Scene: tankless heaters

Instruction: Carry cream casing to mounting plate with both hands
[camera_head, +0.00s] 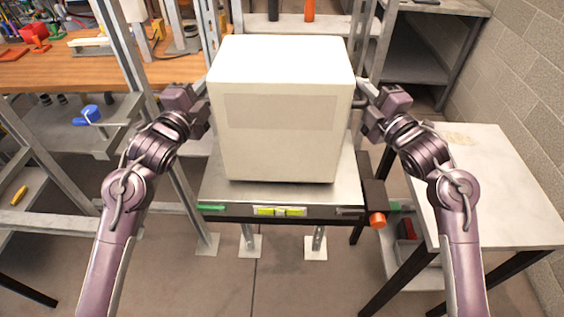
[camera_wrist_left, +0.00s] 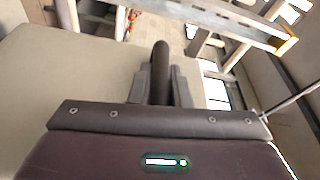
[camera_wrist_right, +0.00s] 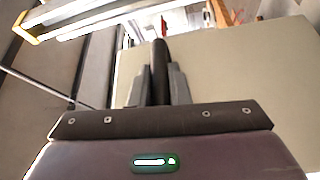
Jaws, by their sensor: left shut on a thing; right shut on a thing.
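In the left wrist view, the fingers are shut on a dark bar-like handle (camera_wrist_left: 161,65) beside the casing (camera_wrist_left: 60,75). The right wrist view shows the same kind of handle (camera_wrist_right: 160,65) between the fingers, beside the casing (camera_wrist_right: 235,75). No mounting plate can be clearly identified.
A steel-topped stand (camera_head: 330,190) is under the casing; whether they touch is unclear. An orange knob (camera_head: 377,220) sticks out at its front right. A wooden bench (camera_head: 130,72) is at the left, a pale table (camera_head: 495,190) at the right. Metal posts (camera_head: 165,150) stand close to my left arm.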

